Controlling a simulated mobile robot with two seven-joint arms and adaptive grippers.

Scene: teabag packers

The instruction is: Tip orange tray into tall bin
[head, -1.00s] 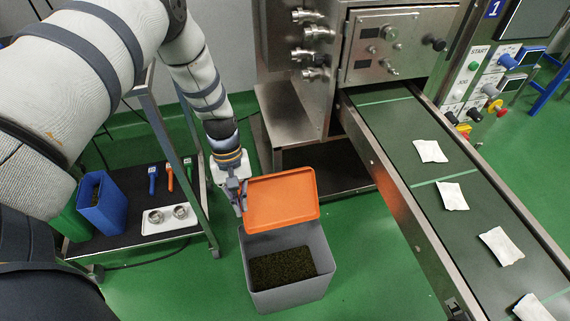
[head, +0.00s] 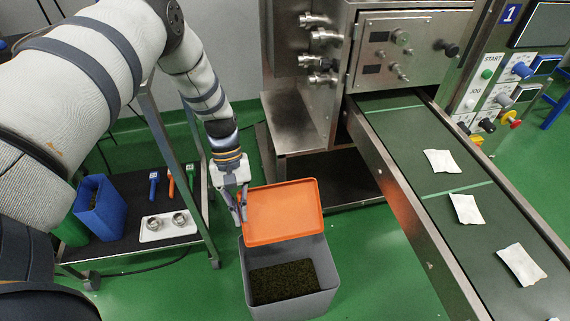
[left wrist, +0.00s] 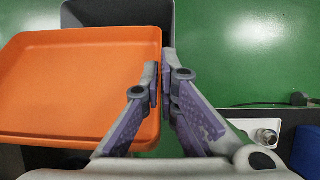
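The orange tray (head: 283,212) is held over the back part of the tall grey bin (head: 293,305). Its inside faces my head camera and looks empty. Dark loose material (head: 283,281) lies in the bin. My left gripper (head: 241,207) is at the tray's left side in the head view. In the left wrist view, its fingers (left wrist: 163,85) close on the rim of the tray (left wrist: 75,85), one on each side. The bin (left wrist: 118,13) shows behind the tray there. My right gripper is not in view.
A conveyor (head: 415,215) with white packets stands on the right, beside a steel machine (head: 305,95). A cart on the left carries a blue container (head: 100,208) and a white holder with metal cups (head: 168,226). Green floor is clear around the bin.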

